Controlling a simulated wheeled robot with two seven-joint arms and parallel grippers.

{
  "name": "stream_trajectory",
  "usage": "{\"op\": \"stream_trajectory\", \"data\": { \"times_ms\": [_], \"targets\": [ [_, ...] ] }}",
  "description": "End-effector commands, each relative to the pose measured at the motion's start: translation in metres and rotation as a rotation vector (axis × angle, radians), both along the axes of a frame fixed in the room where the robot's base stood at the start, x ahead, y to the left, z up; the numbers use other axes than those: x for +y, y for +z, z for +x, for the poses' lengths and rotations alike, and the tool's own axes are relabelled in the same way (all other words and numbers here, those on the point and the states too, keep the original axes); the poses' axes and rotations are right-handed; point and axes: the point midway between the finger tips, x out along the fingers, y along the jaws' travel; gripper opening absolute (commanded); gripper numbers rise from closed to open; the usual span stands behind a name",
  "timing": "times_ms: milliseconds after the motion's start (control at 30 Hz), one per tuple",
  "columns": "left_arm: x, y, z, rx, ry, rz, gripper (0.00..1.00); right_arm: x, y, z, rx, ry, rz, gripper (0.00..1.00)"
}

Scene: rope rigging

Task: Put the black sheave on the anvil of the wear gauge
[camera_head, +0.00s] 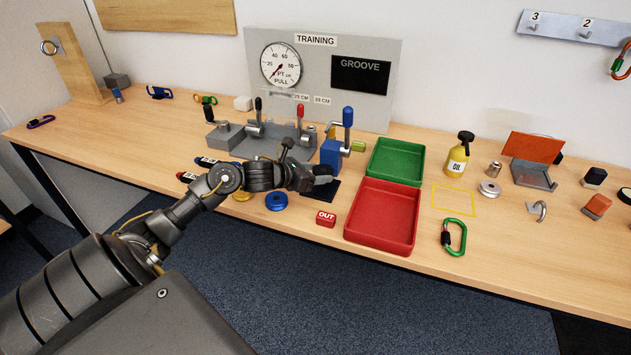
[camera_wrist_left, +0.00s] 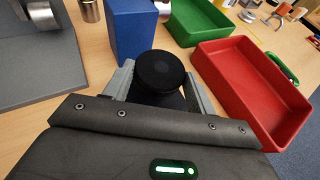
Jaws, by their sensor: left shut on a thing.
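My left gripper (camera_head: 316,180) is shut on the black sheave (camera_wrist_left: 160,70); in the left wrist view the round dark disc sits between the two grey fingers. In the head view the sheave (camera_head: 323,171) shows small at the gripper's tip. I cannot tell the anvil apart clearly. My right gripper is not in view.
A red tray (camera_head: 382,245) and a green tray (camera_head: 371,173) lie right of the gripper. A blue sheave (camera_head: 276,201) and a red OUT tag (camera_head: 326,218) lie in front. A grey lever fixture (camera_head: 263,146) stands behind, below the panel with dial and GROOVE display (camera_head: 361,77).

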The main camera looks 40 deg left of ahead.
Motion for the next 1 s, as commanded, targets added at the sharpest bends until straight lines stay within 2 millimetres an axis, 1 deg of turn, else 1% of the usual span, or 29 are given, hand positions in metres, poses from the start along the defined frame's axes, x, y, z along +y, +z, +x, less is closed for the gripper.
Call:
{"op": "stream_trajectory", "data": {
  "times_ms": [33,100,233,500,700,733,867,1000],
  "targets": [
    [0.003,-0.007,-0.001,0.005,0.004,-0.006,0.32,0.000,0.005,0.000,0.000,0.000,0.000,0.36],
    [0.001,-0.017,-0.001,0.005,0.003,-0.008,0.32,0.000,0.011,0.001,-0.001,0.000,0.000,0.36],
    [0.002,-0.030,-0.001,0.002,0.003,-0.004,0.32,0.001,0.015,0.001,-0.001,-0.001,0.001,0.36],
    [0.002,-0.033,-0.001,0.000,0.001,-0.001,0.32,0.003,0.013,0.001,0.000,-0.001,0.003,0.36],
    [0.002,-0.038,-0.001,0.001,0.001,0.001,0.32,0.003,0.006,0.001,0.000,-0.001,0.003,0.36],
    [0.002,-0.037,-0.001,0.001,0.001,0.000,0.60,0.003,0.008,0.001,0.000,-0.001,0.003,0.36],
    [0.002,-0.036,-0.001,0.002,0.001,0.000,0.77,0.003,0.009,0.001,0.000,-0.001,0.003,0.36],
    [0.002,-0.036,-0.001,0.002,0.001,0.000,0.78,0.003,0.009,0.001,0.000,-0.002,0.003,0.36]
  ]
}}
